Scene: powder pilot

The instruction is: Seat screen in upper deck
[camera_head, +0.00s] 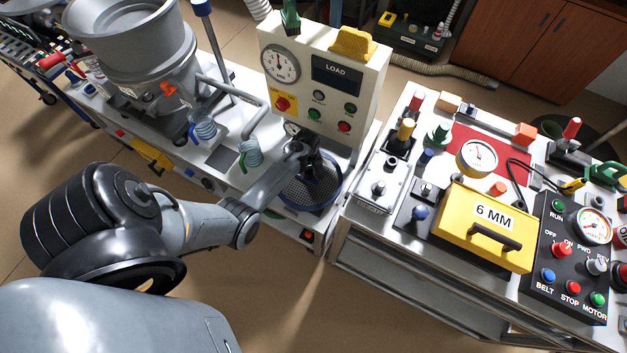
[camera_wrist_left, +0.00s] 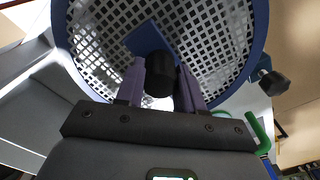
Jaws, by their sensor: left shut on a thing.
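The screen (camera_head: 322,196) is a round mesh plate with a blue rim, at the front edge of the left bench, below the LOAD panel. In the left wrist view the screen (camera_wrist_left: 215,35) fills the top, with a blue crossbar and a black knob at its middle. My left gripper (camera_head: 310,160) is over the screen; in the left wrist view its fingers (camera_wrist_left: 160,82) are shut on the black knob. I cannot tell whether the screen rests on a seat or hangs just above it. I cannot make out the upper deck under it. My right gripper is not in view.
The LOAD panel (camera_head: 323,75) with a dial stands behind the screen. A grey hopper (camera_head: 130,50) and pipes stand to the left. A black clamp knob (camera_wrist_left: 274,82) is close beside the rim. The right bench carries a yellow 6 MM box (camera_head: 485,228) and several controls.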

